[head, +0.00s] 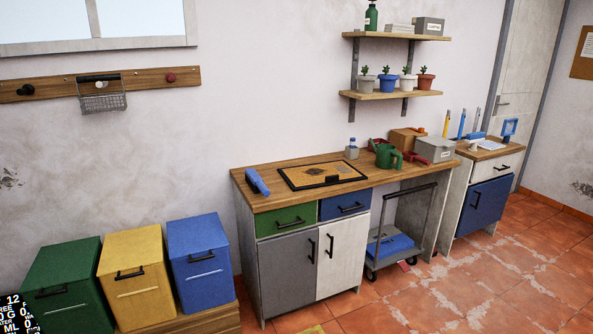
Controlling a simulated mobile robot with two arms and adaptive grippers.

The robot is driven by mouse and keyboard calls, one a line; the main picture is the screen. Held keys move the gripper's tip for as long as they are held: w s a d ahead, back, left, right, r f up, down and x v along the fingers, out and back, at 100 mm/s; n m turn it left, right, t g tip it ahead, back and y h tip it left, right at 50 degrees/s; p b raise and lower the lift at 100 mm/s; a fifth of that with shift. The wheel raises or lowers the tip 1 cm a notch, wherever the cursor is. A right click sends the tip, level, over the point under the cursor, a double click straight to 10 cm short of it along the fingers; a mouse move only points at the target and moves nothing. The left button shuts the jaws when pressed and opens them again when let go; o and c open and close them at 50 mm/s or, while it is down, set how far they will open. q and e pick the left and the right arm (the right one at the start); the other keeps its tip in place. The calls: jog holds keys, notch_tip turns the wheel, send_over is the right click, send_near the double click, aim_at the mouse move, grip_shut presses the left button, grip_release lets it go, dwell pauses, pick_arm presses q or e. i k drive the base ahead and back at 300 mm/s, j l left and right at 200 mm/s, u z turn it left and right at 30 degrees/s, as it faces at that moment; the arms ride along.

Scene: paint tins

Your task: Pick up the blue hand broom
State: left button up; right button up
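No object here can be clearly made out as a hand broom. A blue elongated object (257,183) lies at the left end of the wooden workbench top (262,202); it is too small to tell what it is. A small blue item (476,135) lies on the cabinet at the right, near an upright blue-framed object (509,130). A flat blue thing (395,246) rests on the trolley under the bench. Neither of my grippers is in view.
Green (62,278), yellow (135,272) and blue (201,255) bins stand left of the bench. A framed board (322,174), green watering can (388,156) and boxes occupy the bench top. Shelves (392,95) hold pots above. Tiled floor (455,295) is open at right.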

aim_at(254, 180)
jog(key=i+l+z, duration=0.1)
jog(key=i+z, duration=0.25)
jog(key=i, duration=1)
